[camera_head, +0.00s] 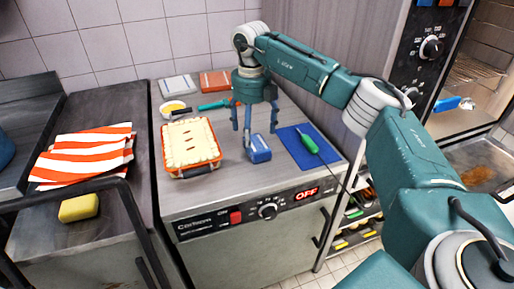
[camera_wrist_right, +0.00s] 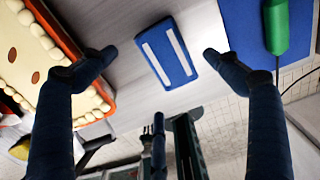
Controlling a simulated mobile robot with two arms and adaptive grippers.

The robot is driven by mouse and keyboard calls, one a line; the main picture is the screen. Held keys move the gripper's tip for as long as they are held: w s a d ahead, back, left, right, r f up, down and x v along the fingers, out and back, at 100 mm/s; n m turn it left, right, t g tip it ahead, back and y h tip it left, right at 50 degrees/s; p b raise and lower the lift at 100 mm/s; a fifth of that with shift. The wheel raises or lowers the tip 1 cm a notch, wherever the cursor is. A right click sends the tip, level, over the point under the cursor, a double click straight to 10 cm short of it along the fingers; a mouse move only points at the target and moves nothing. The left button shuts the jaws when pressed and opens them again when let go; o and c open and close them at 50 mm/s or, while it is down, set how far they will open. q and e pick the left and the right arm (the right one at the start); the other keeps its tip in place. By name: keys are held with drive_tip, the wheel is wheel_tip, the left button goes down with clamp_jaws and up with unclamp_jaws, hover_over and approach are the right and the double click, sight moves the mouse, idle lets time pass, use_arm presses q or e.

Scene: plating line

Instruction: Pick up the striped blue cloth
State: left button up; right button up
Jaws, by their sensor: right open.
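The striped blue cloth (camera_head: 259,149) is a small folded blue piece on the grey counter, between the pie and the blue mat. In the right wrist view the cloth (camera_wrist_right: 166,50) shows two white stripes and lies between the fingertips, apart from both. My right gripper (camera_head: 254,125) points down just above and behind the cloth, with its fingers spread and nothing in them. The wrist view shows the same open fingers (camera_wrist_right: 158,57). My left gripper is not in view.
A pie in an orange dish (camera_head: 190,144) stands close on the left. A green-handled tool (camera_head: 308,143) lies on the blue mat (camera_head: 292,134) on the right. A bowl (camera_head: 173,107) and folded cloths (camera_head: 215,82) are behind. An orange-striped cloth (camera_head: 85,155) and yellow sponge (camera_head: 79,207) lie further left.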

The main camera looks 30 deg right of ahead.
sight(253, 144)
drive_tip(key=f, duration=0.1)
drive_tip(key=f+p, duration=0.1)
drive_tip(key=f, duration=0.2)
drive_tip(key=shift+w+d+f, duration=0.1)
drive_tip(key=shift+d+f, duration=0.15)
drive_tip(key=shift+f, duration=0.45)
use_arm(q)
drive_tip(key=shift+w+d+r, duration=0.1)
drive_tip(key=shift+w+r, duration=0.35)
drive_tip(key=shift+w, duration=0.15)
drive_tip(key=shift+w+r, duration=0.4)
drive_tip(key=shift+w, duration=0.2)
use_arm(e)
drive_tip(key=shift+c, duration=0.3)
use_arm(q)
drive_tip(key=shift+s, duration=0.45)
use_arm(e)
drive_tip(key=c, duration=1.2)
